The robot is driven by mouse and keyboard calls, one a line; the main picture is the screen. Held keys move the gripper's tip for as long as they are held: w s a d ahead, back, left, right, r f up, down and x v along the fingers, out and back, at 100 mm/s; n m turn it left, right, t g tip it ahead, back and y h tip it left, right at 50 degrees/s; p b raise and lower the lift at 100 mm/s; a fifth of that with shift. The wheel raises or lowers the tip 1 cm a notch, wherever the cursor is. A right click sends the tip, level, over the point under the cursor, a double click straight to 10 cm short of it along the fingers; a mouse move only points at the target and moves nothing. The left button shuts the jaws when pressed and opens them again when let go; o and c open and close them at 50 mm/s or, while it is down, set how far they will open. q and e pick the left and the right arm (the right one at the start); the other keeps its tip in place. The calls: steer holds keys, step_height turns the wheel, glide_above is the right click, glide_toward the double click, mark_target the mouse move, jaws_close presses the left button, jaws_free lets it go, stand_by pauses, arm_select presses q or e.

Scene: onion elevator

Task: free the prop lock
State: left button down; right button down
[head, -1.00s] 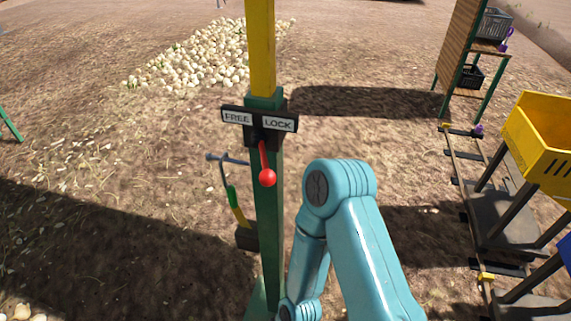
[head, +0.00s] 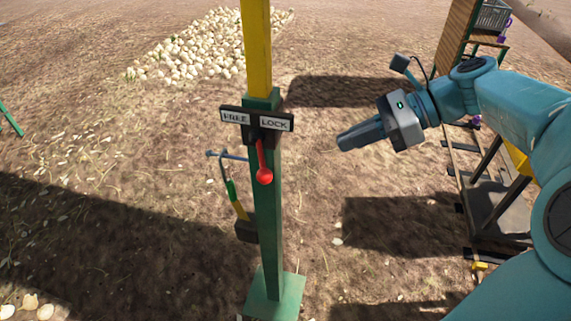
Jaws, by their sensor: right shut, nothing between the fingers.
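The prop lock is a red-knobbed lever (head: 264,177) on a green post (head: 267,225) in the head view. The lever hangs down, its knob very slightly right of its pivot. Above it a dark plate carries a FREE sign (head: 235,118) on the left and a LOCK sign (head: 276,124) on the right. My right gripper (head: 343,142) is shut and empty, to the right of the post and apart from the lever. Its fingers point left toward the post. My left gripper is not in view.
A yellow beam (head: 257,48) rises from the post. A tool with a green and yellow handle (head: 234,199) hangs close to the post's left side. A pile of onions (head: 205,45) lies behind. A wooden rack (head: 455,45) and rails stand at right. Ground around the post's foot is clear.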

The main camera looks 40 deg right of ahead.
glide_toward(261, 156)
steer(key=s+a+f, duration=0.2)
steer(key=a+f, duration=0.2)
steer(key=a, duration=0.2)
steer(key=shift+d+r+p, duration=0.2)
steer(key=shift+d+p, duration=0.05)
steer(key=shift+p, duration=0.2)
